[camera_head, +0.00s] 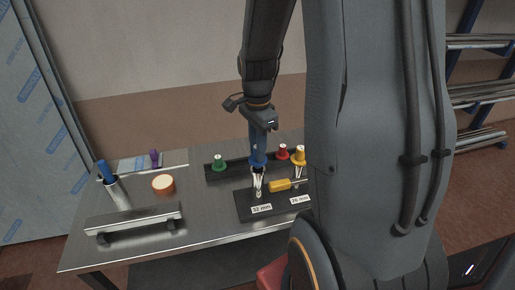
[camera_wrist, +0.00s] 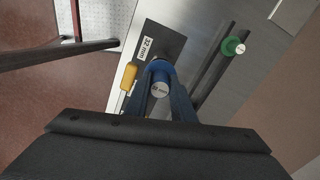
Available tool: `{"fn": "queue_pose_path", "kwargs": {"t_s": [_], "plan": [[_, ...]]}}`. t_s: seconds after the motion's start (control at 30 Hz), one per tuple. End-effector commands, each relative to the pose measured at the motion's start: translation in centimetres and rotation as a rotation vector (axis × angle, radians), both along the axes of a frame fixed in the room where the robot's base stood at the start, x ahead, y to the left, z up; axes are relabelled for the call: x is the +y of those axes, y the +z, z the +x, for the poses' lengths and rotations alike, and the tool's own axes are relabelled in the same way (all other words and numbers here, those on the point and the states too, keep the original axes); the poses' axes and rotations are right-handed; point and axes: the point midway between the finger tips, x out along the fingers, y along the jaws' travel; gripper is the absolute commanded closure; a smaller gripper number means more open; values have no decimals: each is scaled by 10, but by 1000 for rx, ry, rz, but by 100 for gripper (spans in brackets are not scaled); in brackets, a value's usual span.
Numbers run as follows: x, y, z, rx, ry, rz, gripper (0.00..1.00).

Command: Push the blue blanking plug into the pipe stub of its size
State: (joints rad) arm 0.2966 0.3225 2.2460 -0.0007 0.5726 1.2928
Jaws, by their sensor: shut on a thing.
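The blue blanking plug (camera_head: 258,162) has a pale round top, which shows in the wrist view (camera_wrist: 160,88). My gripper (camera_head: 258,153) is shut on it, with its blue fingers on either side. In the head view the plug is directly above the shiny pipe stub (camera_head: 258,183) behind the "32 mm" label. I cannot tell whether plug and stub touch. A second pipe stub (camera_head: 297,186) is behind the "26 mm" label, partly hidden by a yellow-handled tool. In the wrist view the plug and fingers hide the stub under them.
Green (camera_head: 219,163), red (camera_head: 282,152) and yellow (camera_head: 300,155) plugs stand along a dark rack. The yellow-handled tool (camera_head: 280,185) lies close right of the held plug.

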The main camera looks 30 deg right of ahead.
Motion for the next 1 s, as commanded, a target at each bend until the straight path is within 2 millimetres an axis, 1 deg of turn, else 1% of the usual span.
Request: {"fn": "queue_pose_path", "kwargs": {"t_s": [0.37, 1.0], "plan": [[0, -1, 0, 0, 0, 0, 100], [0, -15, 0, 1, 0, 0, 100]]}}
